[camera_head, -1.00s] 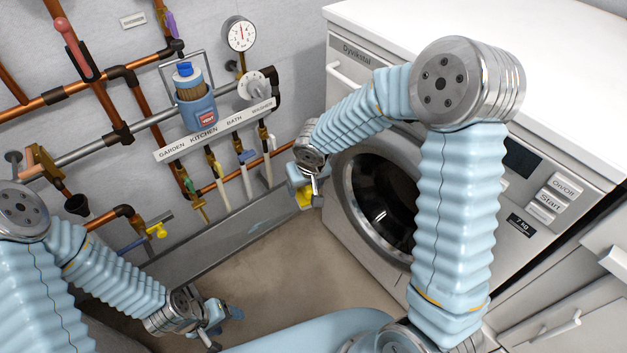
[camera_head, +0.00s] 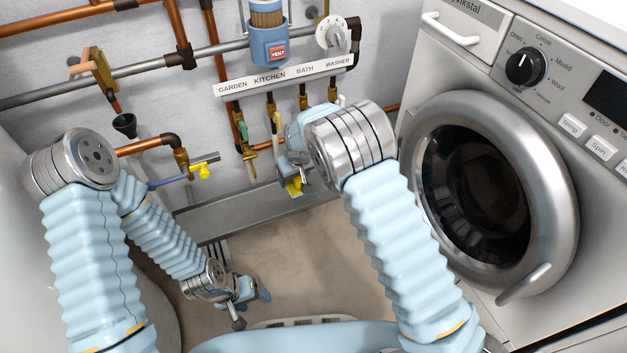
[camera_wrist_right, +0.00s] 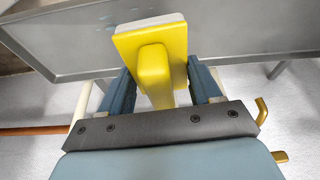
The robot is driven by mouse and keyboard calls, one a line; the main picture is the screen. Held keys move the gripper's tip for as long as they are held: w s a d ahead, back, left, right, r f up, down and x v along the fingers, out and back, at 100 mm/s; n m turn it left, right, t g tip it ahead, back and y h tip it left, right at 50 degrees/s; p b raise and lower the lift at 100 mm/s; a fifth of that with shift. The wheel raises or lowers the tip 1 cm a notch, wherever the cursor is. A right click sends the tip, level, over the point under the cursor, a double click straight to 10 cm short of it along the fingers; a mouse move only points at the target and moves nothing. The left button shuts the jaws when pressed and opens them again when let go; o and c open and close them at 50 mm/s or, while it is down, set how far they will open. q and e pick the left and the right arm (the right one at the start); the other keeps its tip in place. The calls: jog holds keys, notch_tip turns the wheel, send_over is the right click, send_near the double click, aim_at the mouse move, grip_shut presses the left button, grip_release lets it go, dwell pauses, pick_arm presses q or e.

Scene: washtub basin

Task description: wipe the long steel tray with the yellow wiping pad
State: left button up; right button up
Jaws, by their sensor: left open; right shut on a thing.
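The long steel tray (camera_head: 205,222) runs along the foot of the back wall. In the right wrist view the tray (camera_wrist_right: 245,28) crosses the top, with small bluish wet-looking marks (camera_wrist_right: 108,20) on its upper left. My right gripper (camera_head: 291,176) is shut on the handle of the yellow wiping pad (camera_head: 294,187). In the right wrist view the yellow pad (camera_wrist_right: 153,72) has a whitish layer on its far side and overlaps the tray; I cannot tell if they touch. My left gripper (camera_head: 249,297) is open and empty, low over the floor.
The washing machine (camera_head: 495,200) stands close at the right, its round door shut. Copper pipes (camera_head: 140,148), valves and a yellow-handled tap (camera_head: 198,172) jut from the wall above the tray. A label strip (camera_head: 285,76) is higher up. Bare floor (camera_head: 320,250) lies in front.

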jog(key=shift+w+a+f, duration=0.15)
jog(key=shift+a+f, duration=0.2)
jog(key=shift+f+b, duration=1.95)
jog(key=shift+f, duration=0.85)
jog(key=shift+f, duration=0.2)
jog(key=shift+d, duration=0.1)
jog(key=shift+c, duration=0.4)
